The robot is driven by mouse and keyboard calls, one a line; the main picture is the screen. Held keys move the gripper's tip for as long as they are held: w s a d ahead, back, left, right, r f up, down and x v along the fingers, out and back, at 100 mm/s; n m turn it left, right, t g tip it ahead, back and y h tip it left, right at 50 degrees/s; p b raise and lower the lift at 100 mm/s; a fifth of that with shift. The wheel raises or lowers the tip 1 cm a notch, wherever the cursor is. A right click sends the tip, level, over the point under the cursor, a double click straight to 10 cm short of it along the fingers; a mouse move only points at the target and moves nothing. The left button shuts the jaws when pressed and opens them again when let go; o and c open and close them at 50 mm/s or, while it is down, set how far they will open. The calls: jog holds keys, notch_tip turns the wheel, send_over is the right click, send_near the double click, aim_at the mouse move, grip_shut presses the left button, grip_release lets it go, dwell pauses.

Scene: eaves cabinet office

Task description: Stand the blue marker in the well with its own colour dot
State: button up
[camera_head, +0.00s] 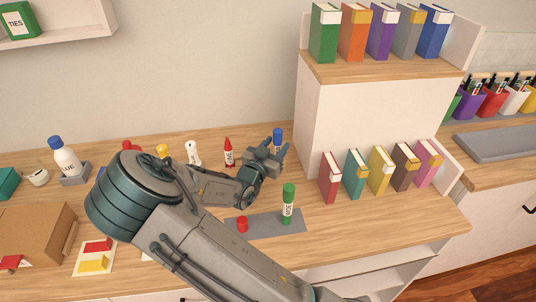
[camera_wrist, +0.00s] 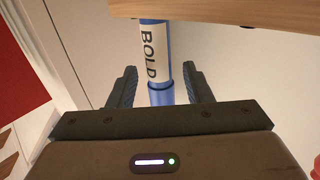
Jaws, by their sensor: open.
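The blue marker (camera_head: 277,135) stands upright at the back of the desk, just beyond my gripper (camera_head: 276,150), which hides its lower part. In the wrist view the blue marker (camera_wrist: 157,60), with a white BOLD label, shows between the two dark fingers of my gripper (camera_wrist: 160,84). The fingers are open, with a gap on each side of it. A grey strip (camera_head: 263,228) lies nearer the front of the desk. A green marker (camera_head: 288,203) stands upright at its right part and a short red piece (camera_head: 242,224) sits at its left. No wells or colour dots can be made out.
A red marker (camera_head: 228,152) and a white bottle-like item (camera_head: 193,152) stand to the left of my gripper. A white shelf unit (camera_head: 345,110) with several books rises close on the right. A cardboard box (camera_head: 38,230) is at far left.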

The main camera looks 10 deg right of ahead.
aim_at(278, 131)
jog(key=shift+w+d, duration=0.45)
jog(key=shift+w, duration=0.15)
grip_shut()
jog(key=shift+r, duration=0.3)
jog(key=shift+r+p, duration=2.25)
jog(key=shift+r, duration=0.55)
jog(key=shift+f, duration=0.15)
